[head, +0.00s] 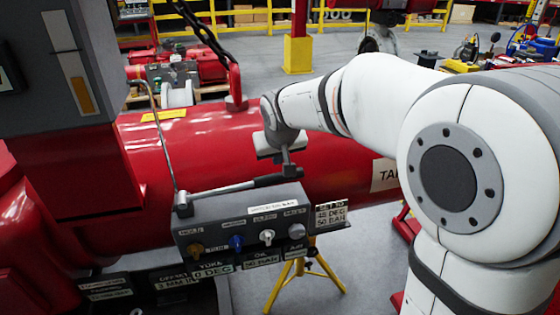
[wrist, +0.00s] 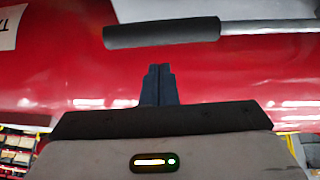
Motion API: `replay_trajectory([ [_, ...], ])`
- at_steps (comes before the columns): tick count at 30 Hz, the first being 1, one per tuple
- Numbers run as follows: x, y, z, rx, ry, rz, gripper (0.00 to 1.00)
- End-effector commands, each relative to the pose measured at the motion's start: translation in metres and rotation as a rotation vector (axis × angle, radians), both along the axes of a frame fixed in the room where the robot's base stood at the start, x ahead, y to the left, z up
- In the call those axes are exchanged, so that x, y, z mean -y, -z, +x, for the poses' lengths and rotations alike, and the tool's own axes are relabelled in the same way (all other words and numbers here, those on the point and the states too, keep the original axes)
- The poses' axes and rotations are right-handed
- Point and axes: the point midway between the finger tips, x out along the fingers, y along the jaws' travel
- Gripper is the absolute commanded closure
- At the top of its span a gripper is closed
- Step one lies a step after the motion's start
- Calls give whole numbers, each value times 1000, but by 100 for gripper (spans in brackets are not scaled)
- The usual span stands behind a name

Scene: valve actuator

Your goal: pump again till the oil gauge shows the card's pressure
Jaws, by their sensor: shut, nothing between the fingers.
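The pump lever (head: 225,188) lies low and nearly level over the grey control box (head: 245,218), its black grip (head: 278,180) at the right end. My gripper (head: 287,168) points down at this grip. In the wrist view my shut, empty fingers (wrist: 159,68) stand just short of the grip (wrist: 160,33), with a small gap in the picture. Contact cannot be told from the head view. The card (head: 331,214) appears to read "SET TO 45 DEG 50 BAR". The oil readout (head: 262,260) appears to show 50 BAR; the yoke readout (head: 212,270) shows 0 DEG.
Several knobs, including a blue one (head: 236,242) and a white one (head: 267,237), line the box front. A large red cylinder (head: 180,145) lies behind it. A bent metal rod (head: 163,135) rises at the left. A yellow tripod (head: 300,268) stands below.

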Motion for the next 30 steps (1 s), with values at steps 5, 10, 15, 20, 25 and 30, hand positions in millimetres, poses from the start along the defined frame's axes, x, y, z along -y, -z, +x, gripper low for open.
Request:
replay_trajectory([
  [5, 3, 15, -4, 0, 0, -1, 100],
  [10, 3, 19, -5, 2, 0, 1, 100],
  [15, 3, 19, -5, 2, -1, 0, 100],
  [20, 3, 23, -5, 1, -1, 0, 100],
  [25, 6, 40, -4, 0, -1, 0, 100],
  [30, 8, 50, -4, 0, -1, 0, 100],
])
